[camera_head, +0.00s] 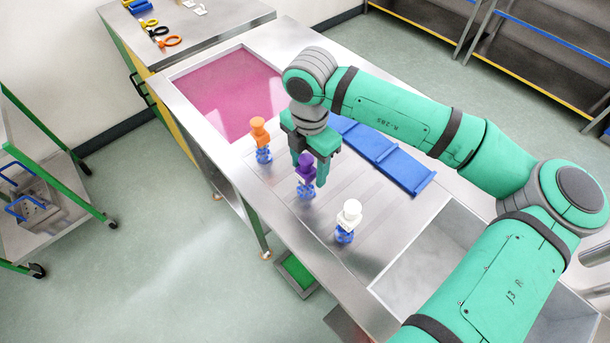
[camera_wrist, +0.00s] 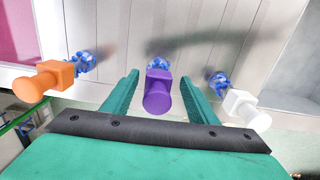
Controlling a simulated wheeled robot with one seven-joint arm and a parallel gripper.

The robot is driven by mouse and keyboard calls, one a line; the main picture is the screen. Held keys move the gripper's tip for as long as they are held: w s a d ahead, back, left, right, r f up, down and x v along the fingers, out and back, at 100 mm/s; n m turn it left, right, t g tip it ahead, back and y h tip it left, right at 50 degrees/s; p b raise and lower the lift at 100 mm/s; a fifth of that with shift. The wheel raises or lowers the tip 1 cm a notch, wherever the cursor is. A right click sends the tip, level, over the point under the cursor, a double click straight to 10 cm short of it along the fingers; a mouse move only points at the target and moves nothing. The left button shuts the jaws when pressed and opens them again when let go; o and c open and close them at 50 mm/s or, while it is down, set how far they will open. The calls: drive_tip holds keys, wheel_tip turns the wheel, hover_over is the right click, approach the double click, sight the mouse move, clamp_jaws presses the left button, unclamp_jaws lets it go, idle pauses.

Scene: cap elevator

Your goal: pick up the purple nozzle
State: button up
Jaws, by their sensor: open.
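The purple nozzle (camera_head: 306,168) stands upright on a small blue holder (camera_head: 305,191) on the steel table, between an orange and a white nozzle. In the wrist view the purple nozzle (camera_wrist: 157,92) lies between the two green fingers of my gripper (camera_wrist: 157,90). My gripper (camera_head: 310,172) is open, with a finger to each side of the nozzle and a visible gap on both sides in the wrist view. I cannot tell its exact height against the nozzle.
The orange nozzle (camera_head: 259,131) stands to the left and the white nozzle (camera_head: 349,214) to the right, each on a blue holder. A blue panel (camera_head: 382,153) lies behind. A pink basin (camera_head: 225,88) is at the back left, a steel sink (camera_head: 425,262) at the right.

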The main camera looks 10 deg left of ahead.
sight(306, 181)
drive_tip(key=shift+s+a+f, duration=0.1)
drive_tip(key=shift+a+f, duration=0.05)
drive_tip(key=shift+f, duration=1.3)
drive_tip(key=shift+s+a+f, duration=0.1)
drive_tip(key=shift+f, duration=1.3)
drive_tip(key=shift+c, duration=0.7)
clamp_jaws()
drive_tip(key=shift+r, duration=0.1)
